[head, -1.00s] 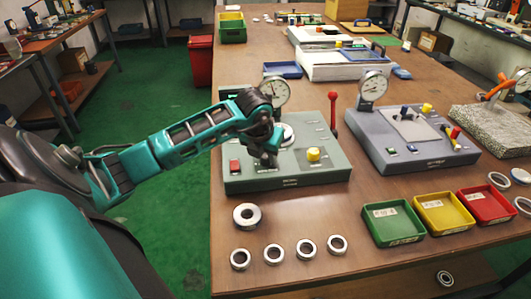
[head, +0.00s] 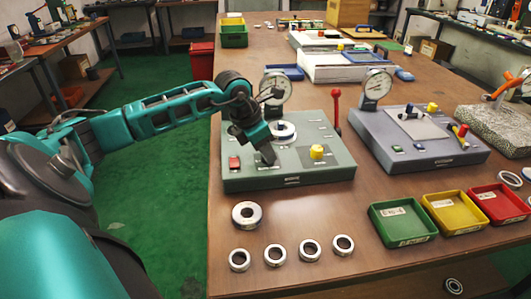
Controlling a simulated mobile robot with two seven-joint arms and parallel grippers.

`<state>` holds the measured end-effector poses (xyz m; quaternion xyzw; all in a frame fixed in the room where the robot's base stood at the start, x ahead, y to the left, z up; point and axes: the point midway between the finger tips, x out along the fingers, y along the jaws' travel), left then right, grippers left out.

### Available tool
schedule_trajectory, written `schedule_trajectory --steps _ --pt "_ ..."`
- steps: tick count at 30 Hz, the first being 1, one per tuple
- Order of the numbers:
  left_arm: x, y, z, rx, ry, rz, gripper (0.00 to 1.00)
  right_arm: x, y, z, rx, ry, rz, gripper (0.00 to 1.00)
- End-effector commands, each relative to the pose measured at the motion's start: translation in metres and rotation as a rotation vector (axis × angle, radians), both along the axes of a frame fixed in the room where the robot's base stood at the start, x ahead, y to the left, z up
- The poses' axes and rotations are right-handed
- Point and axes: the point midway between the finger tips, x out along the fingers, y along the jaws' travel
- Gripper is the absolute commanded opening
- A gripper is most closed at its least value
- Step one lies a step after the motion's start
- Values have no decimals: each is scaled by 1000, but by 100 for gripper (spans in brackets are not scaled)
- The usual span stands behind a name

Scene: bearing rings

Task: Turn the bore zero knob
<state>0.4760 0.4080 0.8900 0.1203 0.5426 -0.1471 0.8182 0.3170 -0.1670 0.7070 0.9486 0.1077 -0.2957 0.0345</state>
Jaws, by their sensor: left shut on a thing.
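The green-grey gauge box (head: 334,176) stands on the bench, with a round dial gauge (head: 279,87) at its back. A bright ring (head: 284,131) sits on its top. My left gripper (head: 268,158) points down at the front part of the panel, between the red button (head: 234,163) and the yellow knob (head: 316,152). It is shut on what appears to be the bore zero knob, which its fingers hide. The dial's needle is too small to read. My right gripper is not in view.
Several steel rings (head: 246,214) lie in front of the box. Green (head: 407,238), yellow (head: 456,229) and red (head: 503,221) trays stand at the front right. A second grey gauge box (head: 452,160) stands to the right, and a red-topped lever (head: 336,107) rises beside the dial.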

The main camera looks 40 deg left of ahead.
Motion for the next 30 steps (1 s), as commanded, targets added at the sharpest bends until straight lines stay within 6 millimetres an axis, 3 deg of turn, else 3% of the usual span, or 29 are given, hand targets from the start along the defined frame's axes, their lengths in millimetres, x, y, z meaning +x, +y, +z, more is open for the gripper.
schedule_trajectory --steps 9,24,25,30 --pt "1 3 1 5 -4 -112 2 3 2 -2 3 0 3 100" --pt "1 3 2 4 -4 -131 2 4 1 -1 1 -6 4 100" --pt "1 3 2 4 -4 -131 34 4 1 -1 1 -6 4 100" --pt "1 2 1 4 -3 -131 50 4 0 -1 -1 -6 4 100"
